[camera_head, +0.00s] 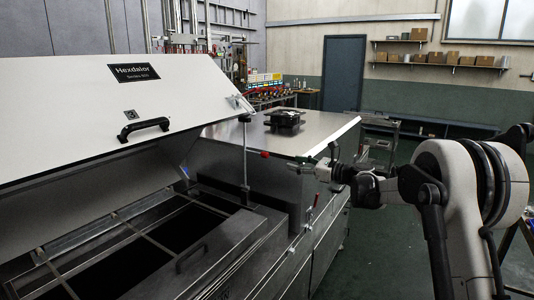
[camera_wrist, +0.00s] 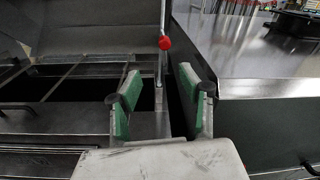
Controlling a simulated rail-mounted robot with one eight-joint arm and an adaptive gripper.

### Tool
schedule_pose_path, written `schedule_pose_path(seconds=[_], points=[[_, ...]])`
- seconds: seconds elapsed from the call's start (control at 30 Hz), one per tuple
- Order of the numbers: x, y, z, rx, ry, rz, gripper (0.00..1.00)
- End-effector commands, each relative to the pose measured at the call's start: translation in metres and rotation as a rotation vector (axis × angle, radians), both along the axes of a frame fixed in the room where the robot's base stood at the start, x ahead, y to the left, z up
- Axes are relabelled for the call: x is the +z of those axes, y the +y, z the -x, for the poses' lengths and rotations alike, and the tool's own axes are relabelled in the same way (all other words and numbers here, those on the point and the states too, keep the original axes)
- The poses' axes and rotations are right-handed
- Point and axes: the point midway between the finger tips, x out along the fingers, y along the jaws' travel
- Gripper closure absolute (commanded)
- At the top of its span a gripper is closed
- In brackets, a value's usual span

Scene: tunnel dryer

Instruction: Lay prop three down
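An upright thin metal prop rod (camera_head: 245,165) stands at the right end of the open dryer bay, its top close to the raised lid's lower corner. A red knob (camera_head: 264,154) sticks out to its right. The knob (camera_wrist: 165,43) and rod (camera_wrist: 160,75) also show in the wrist view, ahead of and between my fingers. In the wrist view my gripper (camera_wrist: 158,85) is open and empty, with green pads.
The raised white lid (camera_head: 85,110) with a black handle leans over the open bay with its grid frame (camera_head: 130,235). A flat steel top (camera_head: 280,136) carrying a dark device (camera_head: 284,118) lies beyond the prop. A red-tipped lever (camera_head: 317,200) is on the dryer's side.

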Motion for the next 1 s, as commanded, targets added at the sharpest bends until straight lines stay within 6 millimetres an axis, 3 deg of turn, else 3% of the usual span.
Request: schedule_pose_path(seconds=[0.33,0.8,1.0], points=[[-0.004,0.012,-0.018,0.003,0.033,-0.064,0.61],[-0.003,0.085,-0.061,0.003,0.032,-0.062,0.61],[-0.004,0.108,-0.074,0.003,0.031,-0.061,0.61]])
